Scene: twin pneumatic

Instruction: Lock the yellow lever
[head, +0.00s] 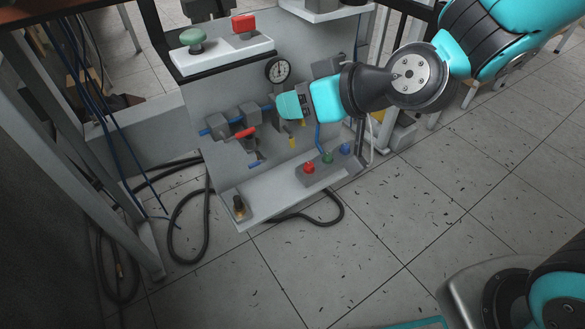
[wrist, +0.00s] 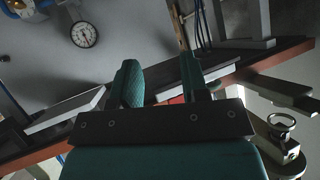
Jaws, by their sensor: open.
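The yellow lever (head: 292,142) shows as a small yellow piece low on the grey panel in the head view, just below my gripper; its exact setting is too small to tell. My gripper (head: 284,105) is in front of the panel, beside the gauge and above the yellow lever. Part of the blue pipe behind it is hidden. In the wrist view, the two teal fingers of my gripper (wrist: 160,70) stand apart with nothing between them. The yellow lever is not clearly seen in that view.
A red-handled valve (head: 240,132) sits left on the blue pipe. A round gauge (head: 278,70) is above; it also shows in the wrist view (wrist: 84,34). Red (head: 308,167), green (head: 327,157) and blue (head: 346,148) buttons line the lower ledge. Black hoses (head: 190,225) lie on the floor.

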